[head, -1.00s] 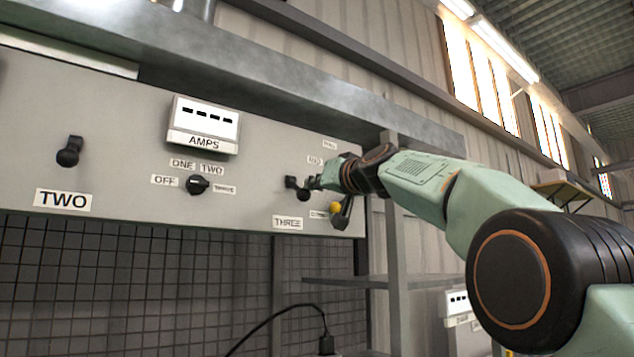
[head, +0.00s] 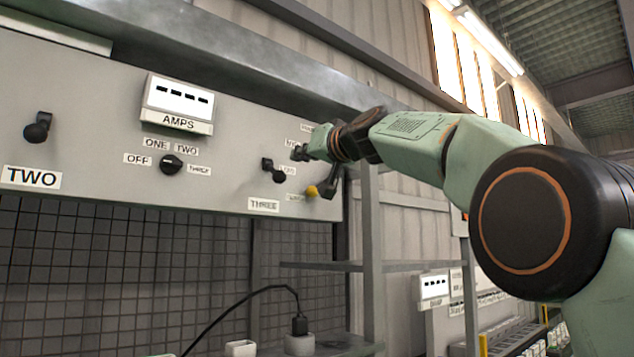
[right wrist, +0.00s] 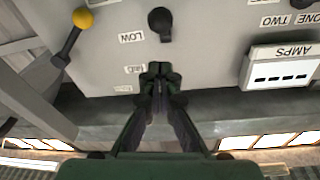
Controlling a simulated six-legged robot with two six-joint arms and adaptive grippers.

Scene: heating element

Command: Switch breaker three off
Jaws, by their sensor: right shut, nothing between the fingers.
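Breaker three (head: 273,170) is a black handle on the grey panel, above the THREE label (head: 264,204) in the head view. Its knob hangs down and to the right of its mount. In the right wrist view, which is upside down, the black handle (right wrist: 160,22) stands beside a LOW label (right wrist: 131,37). My right gripper (head: 299,153) is shut and empty, up and right of the handle. In the right wrist view its fingertips (right wrist: 160,70) are together, apart from the handle, near another label. My left gripper is not in view.
A yellow-tipped lever (head: 312,191) is close below my right gripper. The AMPS meter (head: 178,103), a rotary selector (head: 172,162) and breaker two (head: 38,127) are to the left. A metal ledge (head: 250,80) juts out above the panel.

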